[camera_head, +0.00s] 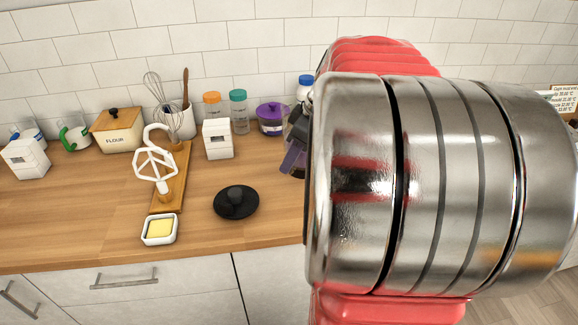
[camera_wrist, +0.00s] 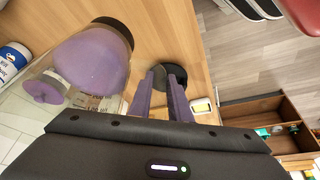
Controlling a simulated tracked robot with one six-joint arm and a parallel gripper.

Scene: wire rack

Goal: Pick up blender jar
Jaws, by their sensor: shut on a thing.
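The blender jar (camera_wrist: 92,62) shows at the left of the wrist view. It has a rounded purple end with a dark rim and what looks like a clear body, and it is tilted. My gripper (camera_wrist: 160,78) has two purple fingers a little apart and is shut on the jar. Where they grip it cannot be made out. In the head view my gripper (camera_head: 293,160) is partly visible above the counter, and my large metal and red arm hides the rest and most of the jar.
A black disc (camera_head: 236,203) lies on the wooden counter (camera_head: 95,210), near a butter dish (camera_head: 159,230). The front left counter is clear.

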